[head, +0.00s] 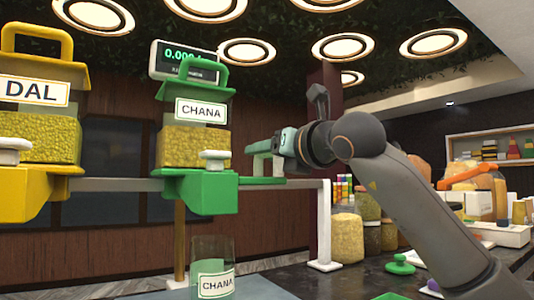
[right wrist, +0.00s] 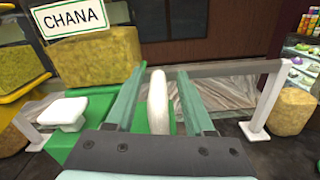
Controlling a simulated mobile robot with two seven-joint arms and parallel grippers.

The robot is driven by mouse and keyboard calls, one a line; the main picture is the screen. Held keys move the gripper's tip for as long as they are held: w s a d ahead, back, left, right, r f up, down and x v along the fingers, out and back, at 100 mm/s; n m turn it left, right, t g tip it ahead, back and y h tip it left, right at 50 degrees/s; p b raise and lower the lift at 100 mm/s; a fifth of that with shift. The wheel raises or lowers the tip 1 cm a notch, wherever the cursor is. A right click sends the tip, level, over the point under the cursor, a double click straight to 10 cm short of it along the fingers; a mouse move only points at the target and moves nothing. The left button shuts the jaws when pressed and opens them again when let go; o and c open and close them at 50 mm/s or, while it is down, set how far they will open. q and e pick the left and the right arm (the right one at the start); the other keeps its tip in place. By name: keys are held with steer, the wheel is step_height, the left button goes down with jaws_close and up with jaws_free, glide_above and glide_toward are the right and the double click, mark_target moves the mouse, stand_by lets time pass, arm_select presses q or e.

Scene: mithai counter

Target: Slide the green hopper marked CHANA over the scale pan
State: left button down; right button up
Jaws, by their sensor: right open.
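The green hopper marked CHANA (head: 197,140) hangs on a white rail, its clear bin filled with yellow grains. Its label also shows in the right wrist view (right wrist: 83,17). A green arm (head: 262,181) sticks out from its right side. My right gripper (head: 256,157) is open beside the hopper, above that arm. In the right wrist view a pale upright grip (right wrist: 157,102) stands between the two open teal fingers; contact cannot be told. A scale display (head: 184,60) reading about 0.000 is behind the hopper. I cannot make out the scale pan. My left gripper is not in view.
A yellow hopper marked DAL (head: 38,120) hangs to the left on the same rail (head: 118,184). A clear container marked CHANA (head: 213,270) stands below the green hopper. The rail's white right post (head: 324,225) and filled jars (head: 347,240) stand at right.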

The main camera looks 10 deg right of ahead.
steer(key=shift+s+d, duration=0.1)
steer(key=shift+s, duration=0.2)
arm_select(q)
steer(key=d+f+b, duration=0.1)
steer(key=b, duration=0.1)
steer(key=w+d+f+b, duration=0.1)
steer(key=b, duration=0.1)
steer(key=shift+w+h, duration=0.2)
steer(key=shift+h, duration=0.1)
arm_select(e)
steer(key=v, duration=1.1)
steer(key=shift+s+d, duration=0.15)
steer(key=shift+s, duration=0.25)
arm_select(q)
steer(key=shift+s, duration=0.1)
